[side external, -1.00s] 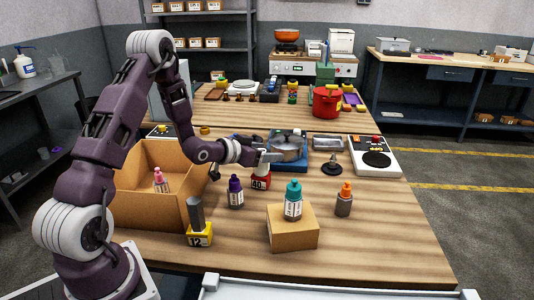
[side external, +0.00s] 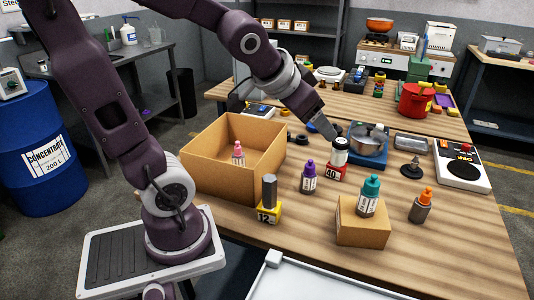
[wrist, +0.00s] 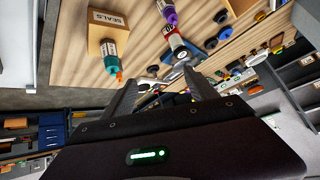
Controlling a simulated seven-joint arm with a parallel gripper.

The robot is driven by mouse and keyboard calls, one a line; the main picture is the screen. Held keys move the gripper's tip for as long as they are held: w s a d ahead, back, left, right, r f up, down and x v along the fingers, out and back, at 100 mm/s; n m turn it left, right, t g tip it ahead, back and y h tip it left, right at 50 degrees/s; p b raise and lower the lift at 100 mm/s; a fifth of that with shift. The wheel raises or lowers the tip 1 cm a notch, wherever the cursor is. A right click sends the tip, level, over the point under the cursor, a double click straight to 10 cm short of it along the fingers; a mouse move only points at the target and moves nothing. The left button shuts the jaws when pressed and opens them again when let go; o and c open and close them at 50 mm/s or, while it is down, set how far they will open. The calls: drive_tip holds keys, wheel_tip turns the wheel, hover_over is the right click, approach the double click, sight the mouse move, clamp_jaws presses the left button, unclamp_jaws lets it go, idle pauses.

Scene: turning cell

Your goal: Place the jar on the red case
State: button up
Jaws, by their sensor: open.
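The jar (side external: 340,152), white with a dark lid, stands upright on the red case (side external: 335,174) marked 40, near the middle of the table. My gripper (side external: 337,130) is open and empty. Its fingertips are just above and behind the jar's lid in the side view; whether they touch it cannot be told. In the wrist view the jar (wrist: 175,41) and part of the red case (wrist: 167,28) lie beyond the fingertips (wrist: 160,78), with nothing between the fingers.
A purple-capped bottle (side external: 309,178) stands left of the case. A teal-capped bottle (side external: 368,196) stands on a cardboard box (side external: 361,228), with an orange-capped bottle (side external: 420,207) to its right. A pot (side external: 369,141) is close behind the jar. An open carton (side external: 205,174) is at left.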

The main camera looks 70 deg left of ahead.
drive_tip(key=s+d+g+h, duration=0.1)
drive_tip(key=s+d, duration=0.3)
drive_tip(key=s, duration=0.3)
drive_tip(key=s+d+m+g+h, duration=0.1)
drive_tip(key=s+d, duration=0.3)
drive_tip(key=s, duration=0.4)
drive_tip(key=shift+f+g+h, duration=0.3)
drive_tip(key=shift+f+h, duration=0.05)
drive_tip(key=shift+h, duration=0.05)
drive_tip(key=shift+d, duration=0.1)
